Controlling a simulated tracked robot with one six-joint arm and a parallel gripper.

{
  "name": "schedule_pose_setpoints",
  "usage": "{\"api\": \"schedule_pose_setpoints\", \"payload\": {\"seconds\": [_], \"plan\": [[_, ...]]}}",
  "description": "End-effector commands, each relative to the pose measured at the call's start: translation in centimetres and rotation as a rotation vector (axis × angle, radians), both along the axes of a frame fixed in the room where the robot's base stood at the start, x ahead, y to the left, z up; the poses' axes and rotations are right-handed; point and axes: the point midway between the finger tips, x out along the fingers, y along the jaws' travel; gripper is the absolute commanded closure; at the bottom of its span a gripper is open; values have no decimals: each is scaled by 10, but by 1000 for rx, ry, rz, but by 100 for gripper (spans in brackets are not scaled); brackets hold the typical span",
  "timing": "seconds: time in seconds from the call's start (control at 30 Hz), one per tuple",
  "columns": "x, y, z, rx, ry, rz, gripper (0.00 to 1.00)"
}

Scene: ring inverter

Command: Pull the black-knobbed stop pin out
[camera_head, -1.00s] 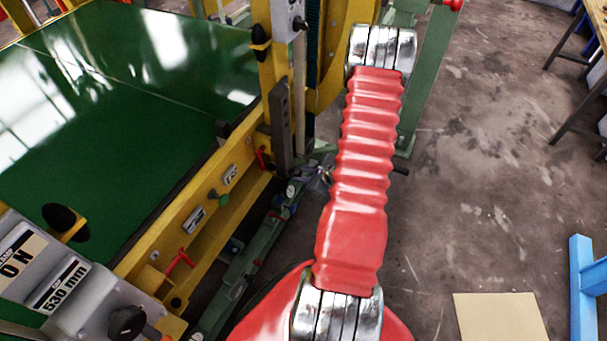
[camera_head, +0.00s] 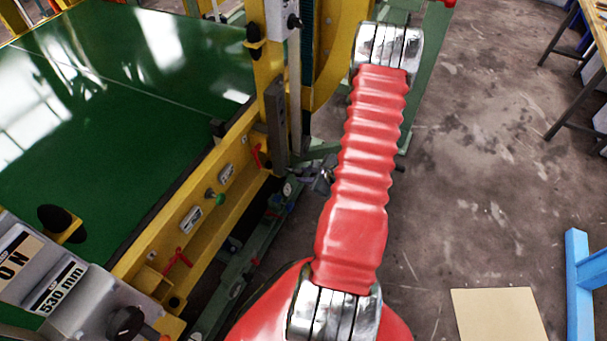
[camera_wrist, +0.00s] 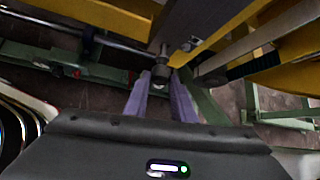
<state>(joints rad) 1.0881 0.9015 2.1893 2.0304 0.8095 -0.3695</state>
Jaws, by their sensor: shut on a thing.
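In the wrist view, the black-knobbed stop pin (camera_wrist: 158,70) shows as a short metallic stem with a dark knob, below a grey bar. My gripper (camera_wrist: 161,80) has its two purple fingers on either side of the knob and is shut on it. The stem still meets the underside of the bar; how deep it sits is hidden. In the head view, my red-sleeved arm hides most of the gripper and the pin. Only a small grey part of the wrist end shows left of the sleeve, beside the yellow frame's post.
The yellow machine frame (camera_head: 193,207) with a green bed (camera_head: 110,110) fills the left. A grey upright bar (camera_head: 277,125) stands close to my gripper. Green floor beams run below. Open floor (camera_head: 480,170) lies to the right, with a blue stand (camera_head: 580,285) at the edge.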

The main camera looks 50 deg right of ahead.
Motion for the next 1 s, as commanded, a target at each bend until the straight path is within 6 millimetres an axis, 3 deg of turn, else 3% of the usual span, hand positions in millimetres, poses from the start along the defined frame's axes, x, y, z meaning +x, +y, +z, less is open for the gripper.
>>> {"api": "schedule_pose_setpoints", "payload": {"seconds": [1.0], "plan": [[-28, -8, 0, -1, 0, -1, 100]]}}
